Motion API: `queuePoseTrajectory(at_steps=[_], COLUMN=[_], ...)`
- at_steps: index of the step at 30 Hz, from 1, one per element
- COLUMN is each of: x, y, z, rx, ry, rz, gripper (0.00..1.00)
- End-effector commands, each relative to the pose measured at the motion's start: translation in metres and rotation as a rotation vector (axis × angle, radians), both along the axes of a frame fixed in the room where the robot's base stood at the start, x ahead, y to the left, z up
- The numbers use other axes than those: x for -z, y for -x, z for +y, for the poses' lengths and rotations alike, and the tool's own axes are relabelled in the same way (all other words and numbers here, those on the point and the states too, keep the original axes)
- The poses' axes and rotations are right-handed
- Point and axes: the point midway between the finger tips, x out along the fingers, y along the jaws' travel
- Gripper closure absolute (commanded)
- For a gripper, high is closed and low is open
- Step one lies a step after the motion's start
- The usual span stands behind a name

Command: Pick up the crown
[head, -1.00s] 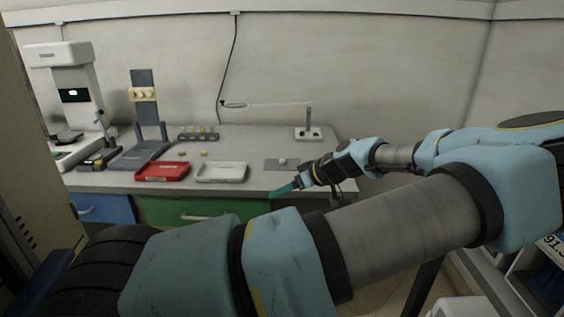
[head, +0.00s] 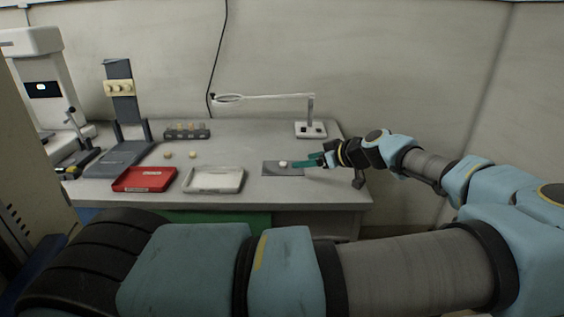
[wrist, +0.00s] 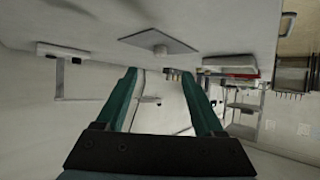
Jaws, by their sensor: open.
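A small whitish piece, which looks like the crown (head: 283,164), sits on a flat grey plate (head: 270,171) near the front right of the bench. My gripper (head: 298,163) is just to the right of it, with its teal fingers pointing left towards it. In the wrist view, which looks upside down, the open fingers (wrist: 158,71) have nothing between them. The crown (wrist: 160,50) shows beyond the fingertips, on the plate (wrist: 142,38). I cannot tell the exact gap between fingertips and crown.
A white tray (head: 214,191) and a red tray (head: 145,190) lie left of the plate. Two small beige pieces (head: 180,155) and a dark rack (head: 187,133) stand behind them. A lamp (head: 310,130) with a long arm stands at the back right.

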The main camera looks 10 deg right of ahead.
Motion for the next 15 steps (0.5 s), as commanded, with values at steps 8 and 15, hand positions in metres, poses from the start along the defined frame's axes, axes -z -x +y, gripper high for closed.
queuePoseTrajectory(at_steps=[8,15], x=[0.015,0.026], y=[-0.025,-0.043], z=[0.017,0.031], rx=[-0.001,-0.003], ry=[-0.001,-0.004], rz=[-0.001,0.002], gripper=[0.3,0.3])
